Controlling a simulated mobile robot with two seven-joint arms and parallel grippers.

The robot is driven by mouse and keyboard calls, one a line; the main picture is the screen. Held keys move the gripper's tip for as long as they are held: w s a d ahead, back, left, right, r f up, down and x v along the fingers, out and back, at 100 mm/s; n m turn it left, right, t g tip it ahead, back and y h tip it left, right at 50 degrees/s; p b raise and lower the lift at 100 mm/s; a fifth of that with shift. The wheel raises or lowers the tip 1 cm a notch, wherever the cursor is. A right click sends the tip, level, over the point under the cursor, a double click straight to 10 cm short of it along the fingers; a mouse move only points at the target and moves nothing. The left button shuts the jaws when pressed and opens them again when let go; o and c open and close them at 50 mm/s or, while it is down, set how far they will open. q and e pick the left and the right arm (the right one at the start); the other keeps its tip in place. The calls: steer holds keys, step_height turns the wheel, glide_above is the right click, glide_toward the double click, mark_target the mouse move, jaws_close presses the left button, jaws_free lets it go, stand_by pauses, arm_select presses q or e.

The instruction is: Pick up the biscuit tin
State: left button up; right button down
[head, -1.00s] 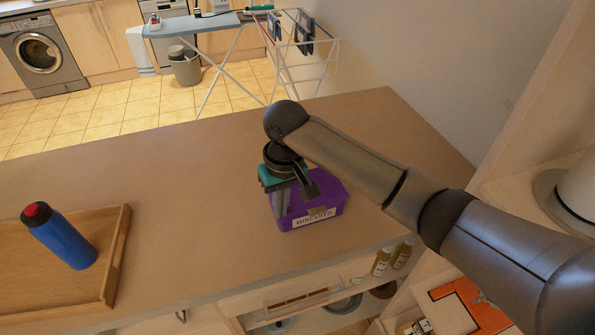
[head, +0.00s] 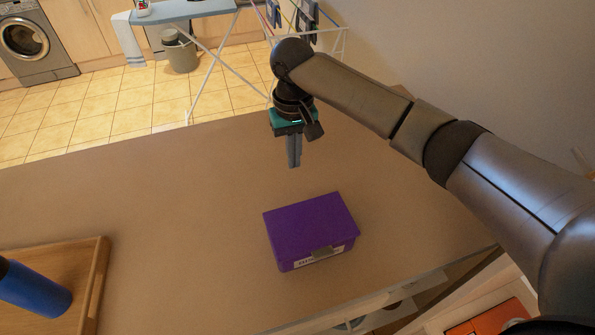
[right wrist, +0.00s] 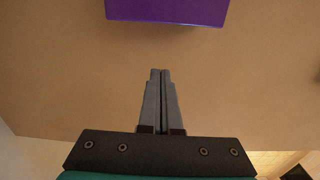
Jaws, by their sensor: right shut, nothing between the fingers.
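The biscuit tin (head: 310,228) is a purple box with a closed lid, a grey clasp and a white label on its front side. It sits on the brown counter (head: 180,220) in the head view. My right gripper (head: 294,165) is above the counter behind the tin, apart from it, with its fingers pointing down. The fingers are shut and empty. In the right wrist view the shut fingers (right wrist: 160,72) point toward the tin (right wrist: 168,10), whose near edge shows at the top with a gap between. My left gripper is not in view.
A wooden tray (head: 85,285) with a blue bottle (head: 35,288) stands at the left of the counter. A wall rises at the right. An ironing board (head: 180,10) and a drying rack stand beyond the counter. The counter between tray and tin is clear.

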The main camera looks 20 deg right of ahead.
steer(key=f, duration=0.3)
steer(key=f+b, duration=0.1)
steer(key=f, duration=0.4)
steer(key=shift+s+f, duration=0.25)
steer(key=shift+f, duration=0.05)
steer(key=shift+s+f, duration=0.1)
steer(key=shift+f, duration=0.5)
steer(key=shift+s+r, duration=0.2)
steer(key=shift+s, duration=0.65)
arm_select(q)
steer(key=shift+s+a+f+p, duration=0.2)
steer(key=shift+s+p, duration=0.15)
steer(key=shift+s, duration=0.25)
arm_select(e)
steer(key=shift+s, duration=1)
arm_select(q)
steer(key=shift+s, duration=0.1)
